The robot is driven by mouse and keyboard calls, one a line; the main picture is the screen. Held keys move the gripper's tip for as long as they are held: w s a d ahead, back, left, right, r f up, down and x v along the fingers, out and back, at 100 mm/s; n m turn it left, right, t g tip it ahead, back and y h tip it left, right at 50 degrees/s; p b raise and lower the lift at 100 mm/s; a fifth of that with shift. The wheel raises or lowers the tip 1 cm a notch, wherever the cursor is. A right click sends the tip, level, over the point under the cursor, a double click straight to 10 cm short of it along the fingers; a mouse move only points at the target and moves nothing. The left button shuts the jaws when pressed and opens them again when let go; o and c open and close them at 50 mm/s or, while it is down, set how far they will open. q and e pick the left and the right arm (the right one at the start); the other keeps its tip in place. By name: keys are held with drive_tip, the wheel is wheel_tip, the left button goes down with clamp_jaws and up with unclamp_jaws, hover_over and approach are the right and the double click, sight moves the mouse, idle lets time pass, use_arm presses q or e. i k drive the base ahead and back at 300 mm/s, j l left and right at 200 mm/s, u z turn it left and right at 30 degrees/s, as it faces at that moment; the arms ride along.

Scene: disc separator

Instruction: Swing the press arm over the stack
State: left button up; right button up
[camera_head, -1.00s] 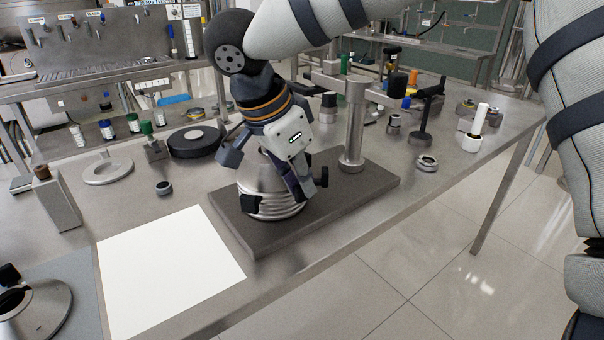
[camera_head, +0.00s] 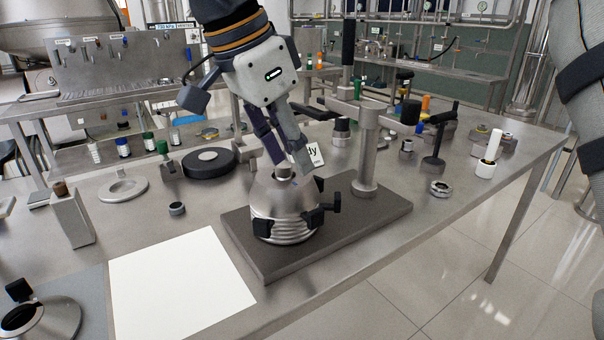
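The silver ribbed stack (camera_head: 284,208) is a dome with a short spindle on top and black clamps at its sides. It stands on the dark base plate (camera_head: 345,234). The press post (camera_head: 366,160) rises from the plate's back right. The press arm (camera_head: 378,117) lies across the post top, off to the right and back of the stack. It carries an upright black handle (camera_head: 348,55) and a black knob (camera_head: 410,112). My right gripper (camera_head: 288,163) points down just above the stack's top, its fingers apart. Whether the fingertips touch the spindle is unclear. My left gripper is out of view.
A white sheet (camera_head: 180,285) lies left of the plate. A small dark ring (camera_head: 177,208) and a black disc (camera_head: 208,162) lie behind it. A metal ring (camera_head: 439,188) and a white cylinder stand (camera_head: 488,155) are at right. A white label reading "dy" (camera_head: 316,155) is partly hidden behind my gripper.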

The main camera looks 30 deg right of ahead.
sight(370, 115)
drive_tip(key=k, duration=1)
